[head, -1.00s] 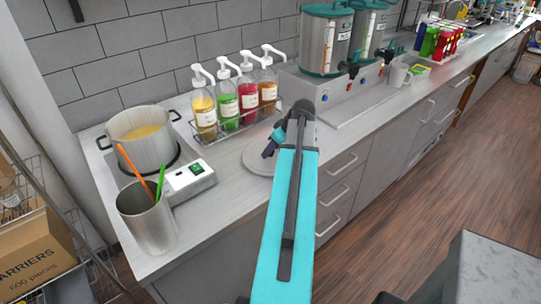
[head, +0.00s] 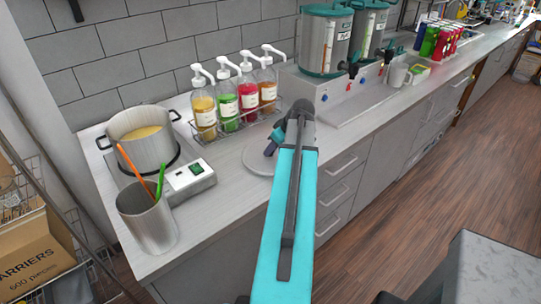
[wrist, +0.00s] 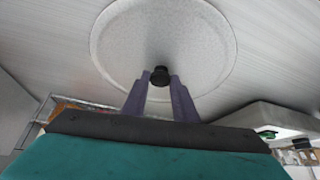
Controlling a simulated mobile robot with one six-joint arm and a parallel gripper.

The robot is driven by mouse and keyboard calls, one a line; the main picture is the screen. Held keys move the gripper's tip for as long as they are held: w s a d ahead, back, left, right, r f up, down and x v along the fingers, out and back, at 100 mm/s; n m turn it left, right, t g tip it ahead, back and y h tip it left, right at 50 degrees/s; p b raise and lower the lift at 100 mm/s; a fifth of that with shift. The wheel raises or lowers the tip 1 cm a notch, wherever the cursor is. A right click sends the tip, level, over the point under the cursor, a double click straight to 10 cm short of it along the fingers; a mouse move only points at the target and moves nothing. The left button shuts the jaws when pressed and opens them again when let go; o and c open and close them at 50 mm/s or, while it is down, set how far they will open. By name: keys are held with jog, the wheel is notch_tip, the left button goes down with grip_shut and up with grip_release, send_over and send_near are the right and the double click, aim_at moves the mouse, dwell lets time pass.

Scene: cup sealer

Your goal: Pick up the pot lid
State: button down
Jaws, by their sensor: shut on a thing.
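The pot lid is a round grey disc with a small black knob. In the head view the lid (head: 256,160) is at the counter's front part, partly hidden by my arm. In the wrist view the lid (wrist: 190,40) fills the upper middle. My gripper (wrist: 160,80) is shut on the lid's black knob, with one purple finger on each side. In the head view my gripper (head: 272,145) is above the lid, partly hidden by my arm. Whether the lid touches the counter I cannot tell. An open pot (head: 142,150) with yellow contents sits on a hot plate to the left.
A metal cup (head: 147,222) with an orange and a green stick stands in front of the hot plate (head: 188,178). Several pump bottles (head: 227,100) stand in a wire rack behind the lid. Large dispensers (head: 325,42) stand farther right.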

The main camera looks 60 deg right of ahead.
jog(key=shift+r, duration=0.25)
jog(key=shift+r+b, duration=1.1)
jog(key=shift+r, duration=0.4)
jog(key=s+a+b, duration=0.1)
jog(key=s+a, duration=0.1)
jog(key=s, duration=0.1)
jog(key=s+a+b, duration=0.2)
jog(key=s+a, duration=0.1)
jog(key=s, duration=0.1)
jog(key=s+a+r+b, duration=0.1)
jog(key=s+a, duration=0.1)
jog(key=s, duration=0.2)
jog(key=shift+a, duration=0.25)
jog(key=shift+s+a+r+b, duration=0.15)
jog(key=shift+s+a+b, duration=0.2)
jog(key=shift+s+b, duration=0.45)
jog(key=shift+s+a+r+b, duration=0.1)
jog(key=shift+s+a+b, duration=0.25)
jog(key=shift+b, duration=0.7)
jog(key=shift+w, duration=0.1)
